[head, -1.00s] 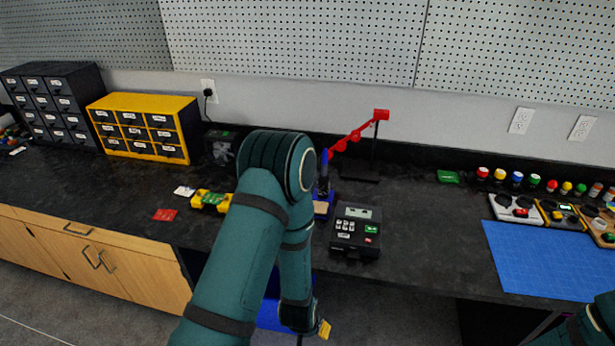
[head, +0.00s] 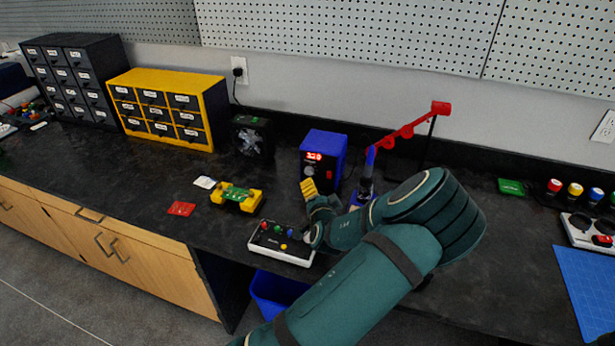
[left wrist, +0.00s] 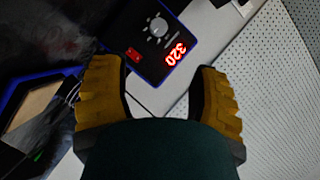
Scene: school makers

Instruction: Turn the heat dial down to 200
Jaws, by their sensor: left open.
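The blue station (head: 325,147) stands at the back of the dark bench in the head view, its lit red display (head: 313,156) reading 320. In the left wrist view its black front shows the display (left wrist: 174,54), the round grey heat dial (left wrist: 158,28) and a red switch (left wrist: 133,54). My left gripper (head: 309,188) is in front of the station's lower front. In the left wrist view the yellow fingers of my left gripper (left wrist: 163,92) are wide apart and empty, with the dial beyond the gap and not touched. My right gripper is not in view.
A soldering iron in its stand (head: 365,187) and a red-armed stand (head: 418,130) are right of the station. A small black fan (head: 252,138) is to its left. A button box (head: 281,243) and yellow holder (head: 237,197) lie in front. Bench left of these is mostly clear.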

